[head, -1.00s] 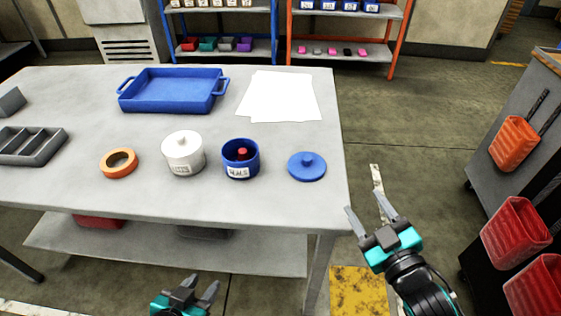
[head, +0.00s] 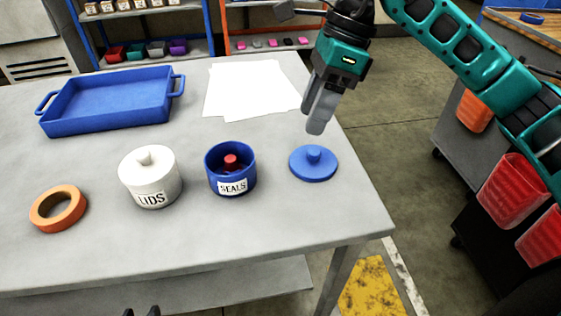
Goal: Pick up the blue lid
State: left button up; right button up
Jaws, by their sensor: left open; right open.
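The blue lid (head: 313,164) is a round disc with a knob on top. It lies flat on the grey table near the right edge, to the right of an uncovered blue pot labelled SEALS (head: 231,170) with something red inside. My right gripper (head: 314,127) points down just above and behind the lid, with a small gap to it in the picture. It is open and holds nothing; its fingers are seen nearly edge-on. My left gripper (head: 141,311) shows only as dark fingertips at the bottom edge, in front of the table.
A white lidded pot labelled LIDS (head: 150,180), an orange ring (head: 59,209), a blue tray (head: 112,101) and white paper sheets (head: 252,90) are on the table (head: 250,240). The table front is clear. A cart with red bins (head: 511,184) stands right.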

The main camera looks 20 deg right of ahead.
jog(key=w+d+r+h, duration=0.1)
jog(key=w+d+h, duration=0.1)
jog(key=d, duration=0.2)
jog(key=b, duration=0.2)
send_over(314, 151)
jog(key=d, duration=0.1)
jog(key=shift+t+h, duration=0.4)
jog(key=f, duration=0.6)
jog(key=shift+s+f, duration=0.2)
jog(key=shift+s, duration=0.1)
jog(key=f, duration=0.1)
jog(key=f+b, duration=0.1)
jog(key=f, duration=0.3)
jog(key=shift+w+a+f+b, duration=0.1)
jog(key=shift+w+a+b, duration=0.1)
jog(key=shift+a+b, duration=0.2)
jog(key=shift+f, duration=0.25)
pick_arm(q)
jog(key=f, duration=0.2)
jog(key=w+f, duration=0.1)
jog(key=shift+a+f, duration=0.2)
jog(key=shift+a, duration=0.15)
pick_arm(e)
jog(key=shift+c, duration=1.3)
pick_arm(q)
jog(key=shift+w+r, duration=0.1)
jog(key=shift+r, duration=0.05)
pick_arm(e)
grip_shut()
